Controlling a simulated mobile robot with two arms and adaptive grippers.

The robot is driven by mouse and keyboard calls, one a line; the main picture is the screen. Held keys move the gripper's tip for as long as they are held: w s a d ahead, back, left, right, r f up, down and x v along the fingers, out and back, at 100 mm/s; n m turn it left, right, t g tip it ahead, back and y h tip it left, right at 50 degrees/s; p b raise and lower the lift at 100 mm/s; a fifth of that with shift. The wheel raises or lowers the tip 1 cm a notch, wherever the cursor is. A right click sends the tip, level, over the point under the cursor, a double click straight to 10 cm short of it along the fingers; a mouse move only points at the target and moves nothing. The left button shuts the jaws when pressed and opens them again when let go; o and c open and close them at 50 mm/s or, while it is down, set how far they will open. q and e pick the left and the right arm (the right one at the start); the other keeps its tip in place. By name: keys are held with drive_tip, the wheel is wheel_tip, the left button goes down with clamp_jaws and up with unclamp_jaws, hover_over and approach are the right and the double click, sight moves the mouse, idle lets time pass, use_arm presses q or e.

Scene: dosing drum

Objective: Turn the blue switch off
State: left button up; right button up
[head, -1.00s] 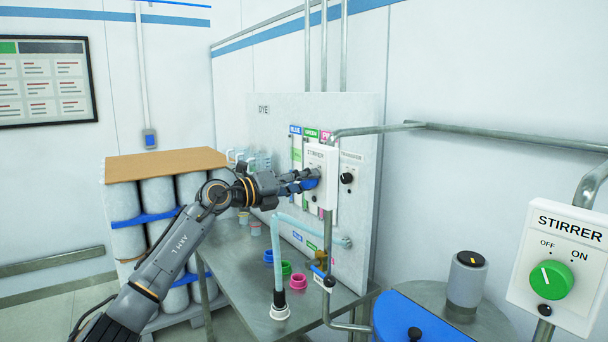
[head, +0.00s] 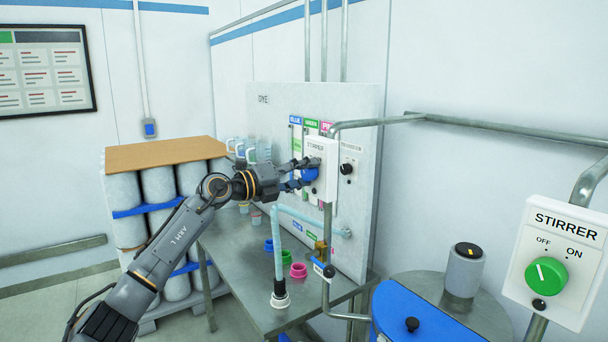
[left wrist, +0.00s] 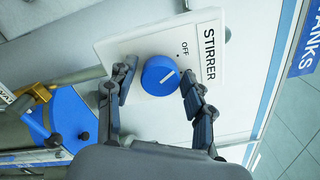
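The ON label cannot be seen. My left gripper (left wrist: 159,90) is open, with one finger on each side of the knob and a visible gap to it on both sides. In the head view my left gripper (head: 305,173) is at the front of the box. My right gripper is not in view.
Another STIRRER box with a green knob (head: 546,275) is at the right. A steel table (head: 240,270) with coloured cups is below the panel. Pipes run close to the box, including a light-blue one (head: 277,250). A blue-lidded drum (head: 410,320) stands front right.

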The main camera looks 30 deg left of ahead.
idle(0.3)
use_arm(q)
drive_tip(key=shift+s+a, duration=0.15)
drive_tip(key=shift+s, duration=0.05)
drive_tip(key=v, duration=1.1)
drive_tip(key=shift+s, duration=0.25)
drive_tip(key=shift+a+f, duration=0.1)
